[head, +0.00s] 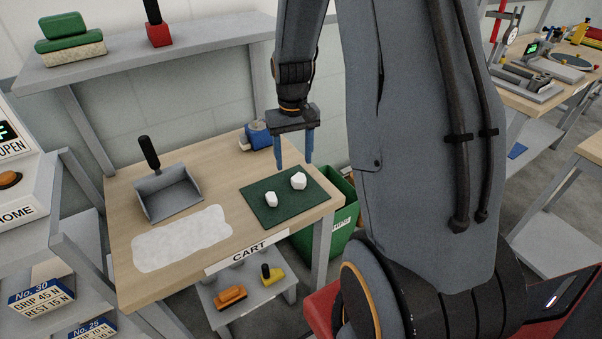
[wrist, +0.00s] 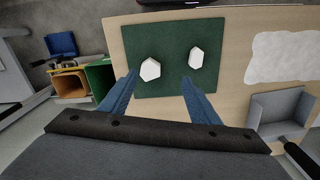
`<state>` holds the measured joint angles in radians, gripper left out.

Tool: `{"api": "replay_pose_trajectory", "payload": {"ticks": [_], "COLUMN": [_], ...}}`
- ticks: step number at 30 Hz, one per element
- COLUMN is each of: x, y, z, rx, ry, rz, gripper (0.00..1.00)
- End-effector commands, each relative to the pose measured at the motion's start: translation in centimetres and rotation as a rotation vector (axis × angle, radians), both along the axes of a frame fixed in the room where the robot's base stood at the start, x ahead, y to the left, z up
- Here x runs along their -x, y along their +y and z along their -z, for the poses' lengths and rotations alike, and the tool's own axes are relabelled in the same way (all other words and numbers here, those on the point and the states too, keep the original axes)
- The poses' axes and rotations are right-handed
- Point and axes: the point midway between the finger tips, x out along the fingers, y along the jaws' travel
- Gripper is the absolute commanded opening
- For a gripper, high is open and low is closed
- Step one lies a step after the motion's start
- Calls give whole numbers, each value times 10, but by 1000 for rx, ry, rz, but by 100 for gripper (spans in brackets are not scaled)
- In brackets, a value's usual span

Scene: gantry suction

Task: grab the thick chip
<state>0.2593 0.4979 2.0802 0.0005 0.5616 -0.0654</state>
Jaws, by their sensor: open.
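Two white, faceted chips lie apart on a dark green mat (head: 258,212) on the wooden cart top. The larger, thicker-looking chip (head: 298,180) is on the right in the head view and on the left in the wrist view (wrist: 150,69). The smaller chip (head: 271,200) is on the left in the head view and on the right in the wrist view (wrist: 196,57). My gripper (head: 295,168) has two blue fingers, spread apart and empty, pointing down above the back of the mat. It also shows in the wrist view (wrist: 158,85), with neither finger touching a chip.
A grey dustpan (head: 168,194) with a black handle and a white powdery patch (head: 182,240) lie left of the mat. A blue object (head: 258,135) stands at the back edge. A green bin (head: 340,215) stands beside the cart's right end. A shelf (head: 150,55) runs behind.

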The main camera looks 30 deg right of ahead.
Motion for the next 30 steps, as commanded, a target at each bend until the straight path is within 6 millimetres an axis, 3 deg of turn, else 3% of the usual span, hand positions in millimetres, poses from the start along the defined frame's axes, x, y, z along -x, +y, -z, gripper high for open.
{"api": "replay_pose_trajectory", "payload": {"ticks": [6, 30], "x": [-10, -10], "y": [-22, -23], "z": [8, 80], "rx": [-1, -1], "ry": [4, 3], "rz": [25, 27], "gripper": [56, 56]}}
